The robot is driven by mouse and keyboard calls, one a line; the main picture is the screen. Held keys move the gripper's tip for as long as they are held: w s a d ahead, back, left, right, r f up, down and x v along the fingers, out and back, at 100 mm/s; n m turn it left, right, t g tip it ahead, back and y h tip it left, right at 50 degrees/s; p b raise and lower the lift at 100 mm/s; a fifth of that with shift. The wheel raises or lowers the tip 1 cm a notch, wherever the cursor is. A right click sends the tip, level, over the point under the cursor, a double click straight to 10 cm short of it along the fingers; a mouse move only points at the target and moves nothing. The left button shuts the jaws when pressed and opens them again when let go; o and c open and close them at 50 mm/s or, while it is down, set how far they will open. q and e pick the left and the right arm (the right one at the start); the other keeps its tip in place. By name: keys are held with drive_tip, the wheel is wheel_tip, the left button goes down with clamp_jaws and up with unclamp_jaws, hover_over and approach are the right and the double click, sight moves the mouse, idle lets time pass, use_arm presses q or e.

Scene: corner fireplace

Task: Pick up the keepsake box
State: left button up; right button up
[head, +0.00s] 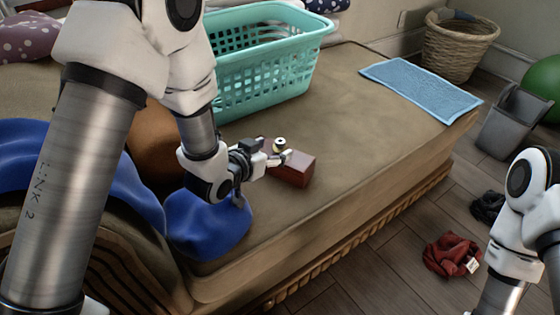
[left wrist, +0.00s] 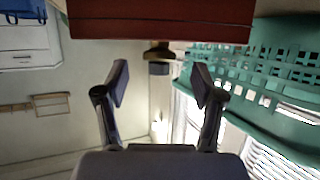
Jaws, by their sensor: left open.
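The keepsake box appears to be the dark red-brown block (head: 294,172) on the brown cushioned bench. In the left wrist view the red box (left wrist: 160,24) fills the top edge. My left gripper (head: 283,157) is at the box's left end, close to its top. In the left wrist view my left gripper (left wrist: 161,84) has its fingers spread with nothing between them, and the box lies beyond the tips. I cannot tell whether a finger touches it. My right arm shows at the right, but its gripper is out of frame.
A teal basket (head: 265,72) stands behind. A blue cloth (head: 205,222) lies at the bench's front left, and a light-blue towel (head: 420,88) lies far right. The bench right of the box is clear.

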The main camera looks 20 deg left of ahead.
sight(278, 145)
use_arm(q)
drive_tip(key=b+x, duration=0.1)
drive_tip(key=x, duration=0.2)
drive_tip(key=shift+w+d+f, duration=0.1)
drive_tip(key=shift+w+d, duration=0.05)
drive_tip(key=shift+w+b, duration=0.3)
drive_tip(key=shift+w, duration=0.05)
clamp_jaws()
drive_tip(key=shift+r, duration=0.2)
